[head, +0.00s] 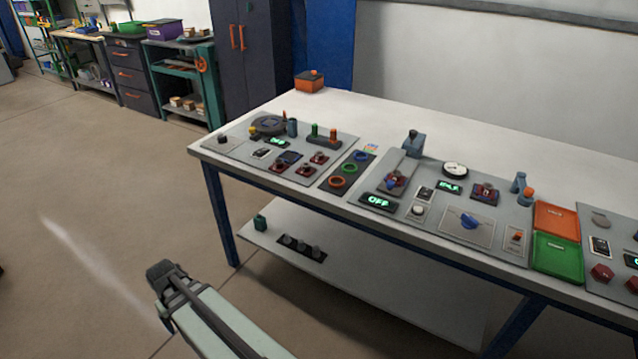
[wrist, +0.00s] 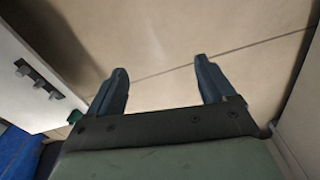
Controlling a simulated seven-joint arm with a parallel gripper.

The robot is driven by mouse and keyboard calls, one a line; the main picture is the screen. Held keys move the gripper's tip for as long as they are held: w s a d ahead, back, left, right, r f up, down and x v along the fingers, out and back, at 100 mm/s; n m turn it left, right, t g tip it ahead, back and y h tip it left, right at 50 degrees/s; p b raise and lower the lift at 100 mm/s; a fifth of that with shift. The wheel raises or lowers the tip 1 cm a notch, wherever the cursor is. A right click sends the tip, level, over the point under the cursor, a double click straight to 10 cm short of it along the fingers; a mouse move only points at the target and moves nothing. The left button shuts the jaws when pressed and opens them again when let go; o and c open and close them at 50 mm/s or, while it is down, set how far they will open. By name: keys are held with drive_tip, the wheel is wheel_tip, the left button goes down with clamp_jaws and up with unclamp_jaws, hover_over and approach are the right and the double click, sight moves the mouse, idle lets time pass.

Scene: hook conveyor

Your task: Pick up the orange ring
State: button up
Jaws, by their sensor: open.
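The orange ring (head: 337,182) lies flat on a dark strip (head: 328,188) on the white workbench in the head view. It is at the near end of a row with a green ring (head: 349,169) and a blue ring (head: 361,156). My gripper (wrist: 160,66) is open in the wrist view, with two blue fingers apart and only floor between them. In the head view my arm is low at the front, off the bench edge and well away from the ring. The orange ring is not in the wrist view.
Control panels with knobs and displays flank the strip on the workbench (head: 420,110). An orange tray (head: 556,219) and a green tray (head: 558,258) stand to the right. A lower shelf (head: 370,290) holds small parts. The floor left of the bench is clear.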

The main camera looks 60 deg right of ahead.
drive_tip(key=w+d+r+m+t, duration=0.1)
drive_tip(key=d+r, duration=0.3)
drive_tip(key=d, duration=0.3)
drive_tip(key=w+d+r+m, duration=0.1)
drive_tip(key=w+d+r, duration=0.1)
drive_tip(key=d+r, duration=0.35)
wheel_tip(320, 180, up, 22)
drive_tip(key=m+t+h, duration=0.1)
drive_tip(key=m+h, duration=0.3)
drive_tip(key=m, duration=0.4)
hover_over(337, 182)
drive_tip(key=s+a, duration=0.3)
drive_tip(key=a, duration=0.3)
drive_tip(key=shift+x, duration=6.5)
drive_tip(key=shift+s+d, duration=0.1)
drive_tip(key=shift+s, duration=0.05)
drive_tip(key=shift+c, duration=0.4)
drive_tip(key=c, duration=1)
